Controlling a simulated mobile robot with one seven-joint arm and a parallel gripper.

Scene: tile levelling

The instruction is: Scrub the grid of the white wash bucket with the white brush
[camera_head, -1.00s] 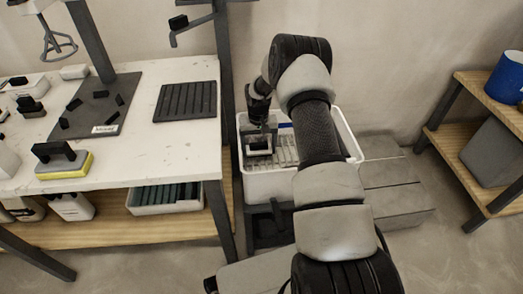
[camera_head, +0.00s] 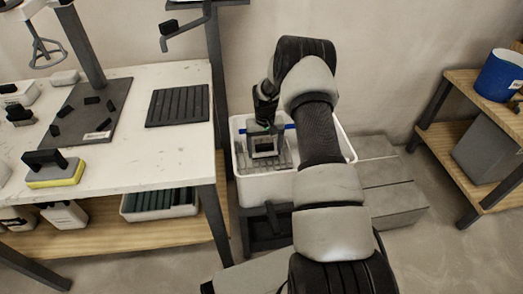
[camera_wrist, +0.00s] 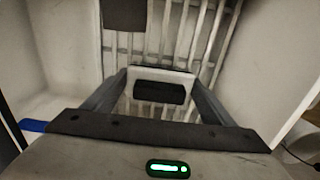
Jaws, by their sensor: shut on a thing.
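The white wash bucket (camera_head: 241,186) stands right of the workbench; its white walls fill the sides of the wrist view (camera_wrist: 265,60). Its grid (camera_wrist: 190,30) of pale parallel bars lies inside, below my gripper. My gripper (camera_wrist: 160,95) is inside the bucket, over the left part of the grid in the head view (camera_head: 265,141). It is shut on the white brush (camera_wrist: 180,75), a white plate with a black grip. The brush's underside is hidden, so I cannot tell whether it touches the grid. My arm hides the bucket's right part.
A dark square piece (camera_wrist: 125,14) shows above the grid bars. The workbench (camera_head: 120,165) on the left holds a yellow-based sponge float (camera_head: 55,170) and a black ribbed mat (camera_head: 178,105). Grey slabs (camera_head: 385,185) lie right of the bucket. A wooden shelf (camera_head: 440,145) stands further right.

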